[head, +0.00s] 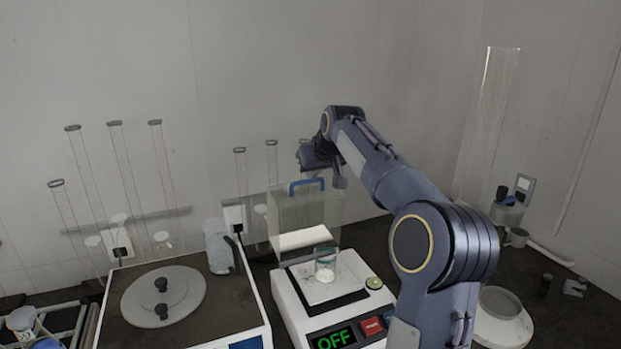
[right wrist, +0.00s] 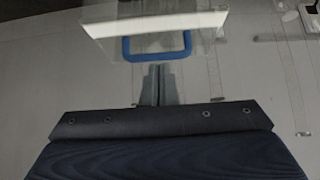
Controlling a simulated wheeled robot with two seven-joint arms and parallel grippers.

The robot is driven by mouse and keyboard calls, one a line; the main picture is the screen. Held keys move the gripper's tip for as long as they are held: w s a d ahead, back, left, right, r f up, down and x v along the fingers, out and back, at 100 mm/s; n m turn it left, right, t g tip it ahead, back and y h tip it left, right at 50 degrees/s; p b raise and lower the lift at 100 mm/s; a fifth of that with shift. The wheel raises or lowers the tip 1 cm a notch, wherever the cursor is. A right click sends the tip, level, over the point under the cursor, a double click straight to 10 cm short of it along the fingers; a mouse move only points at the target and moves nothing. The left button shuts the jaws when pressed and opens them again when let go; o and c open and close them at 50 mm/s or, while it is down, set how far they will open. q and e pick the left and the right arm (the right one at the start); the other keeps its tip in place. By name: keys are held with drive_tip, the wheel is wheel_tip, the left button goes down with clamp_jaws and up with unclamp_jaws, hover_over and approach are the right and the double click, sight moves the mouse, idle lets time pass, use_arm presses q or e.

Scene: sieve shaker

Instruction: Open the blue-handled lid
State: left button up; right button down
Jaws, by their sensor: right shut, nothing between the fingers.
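The blue handle (head: 306,185) sits on the top edge of a clear lid (head: 290,212) at the balance (head: 305,295). The lid appears to stand raised behind the weighing pan, with a pale panel (head: 305,238) at its lower edge. A small glass beaker with white contents (head: 325,268) stands on the pan. My right gripper (right wrist: 158,84) is shut and empty. In the right wrist view its fingertips lie close to the blue handle (right wrist: 157,55); whether they touch cannot be told. In the head view its fingers are hard to make out. My left gripper is not in view.
A brown-topped machine with a round grey lid (head: 163,296) stands left of the balance. Several tall clear cylinders stand along the back wall. A white round device (head: 503,317) stands at the right. Some dark bench (head: 570,318) is free at the far right.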

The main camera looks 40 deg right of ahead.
drive_tip(key=shift+v, duration=2.25)
drive_tip(key=shift+a, duration=0.1)
